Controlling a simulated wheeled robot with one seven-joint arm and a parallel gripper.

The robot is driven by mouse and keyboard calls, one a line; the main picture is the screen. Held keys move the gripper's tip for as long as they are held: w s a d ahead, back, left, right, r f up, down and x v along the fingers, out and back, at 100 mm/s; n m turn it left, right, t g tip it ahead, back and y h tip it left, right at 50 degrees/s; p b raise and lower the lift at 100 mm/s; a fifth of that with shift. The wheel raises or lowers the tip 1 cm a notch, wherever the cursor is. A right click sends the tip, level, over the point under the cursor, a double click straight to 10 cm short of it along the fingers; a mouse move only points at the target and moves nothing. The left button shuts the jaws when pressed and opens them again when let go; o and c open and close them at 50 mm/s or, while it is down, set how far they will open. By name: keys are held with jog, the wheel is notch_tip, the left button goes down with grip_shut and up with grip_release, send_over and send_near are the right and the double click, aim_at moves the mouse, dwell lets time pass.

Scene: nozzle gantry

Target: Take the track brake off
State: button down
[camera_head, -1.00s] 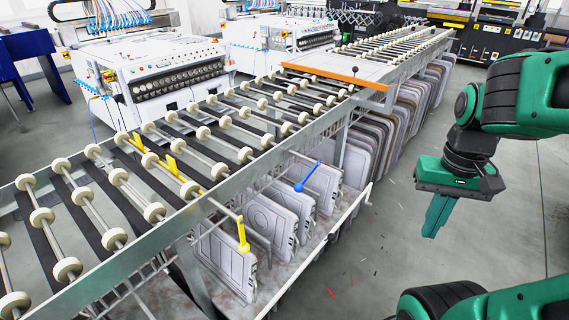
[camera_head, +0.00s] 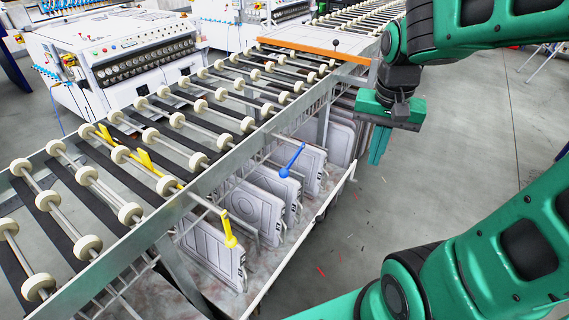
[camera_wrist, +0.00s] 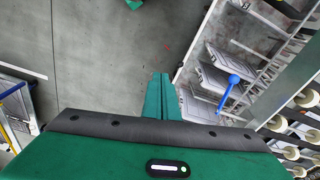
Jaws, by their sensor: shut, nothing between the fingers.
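A roller track (camera_head: 215,175) runs from the lower left to the back. A yellow lever (camera_head: 229,230) hangs down from its near side rail, in line with yellow tabs (camera_head: 146,160) among the rollers. A blue lever (camera_head: 291,161) sticks out farther along the same side, tilted up; it also shows in the wrist view (camera_wrist: 229,90). No label shows which lever is the track brake. My gripper (camera_head: 377,148) is shut and empty, pointing down, to the right of the blue lever and apart from both levers. Its fingers (camera_wrist: 161,95) also show in the wrist view.
Grey panels (camera_head: 215,245) stand in a rack under the track, with a metal rail (camera_head: 300,235) along its front. An orange bar (camera_head: 312,50) crosses the track, with a black-knobbed stick (camera_head: 335,45) nearby. The floor (camera_head: 465,150) to the right is open.

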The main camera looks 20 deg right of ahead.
jog(key=w+a+m, duration=0.1)
jog(key=w+a, duration=0.6)
jog(key=w, duration=0.2)
jog(key=m+t+y, duration=0.1)
jog(key=t, duration=0.1)
send_over(285, 171)
jog(key=s, duration=0.4)
jog(key=shift+w+d+f, duration=0.1)
jog(key=shift+w+f, duration=0.15)
jog(key=shift+f, duration=0.15)
jog(key=x, duration=1.4)
jog(key=shift+s+f, duration=0.1)
jog(key=shift+s, duration=0.25)
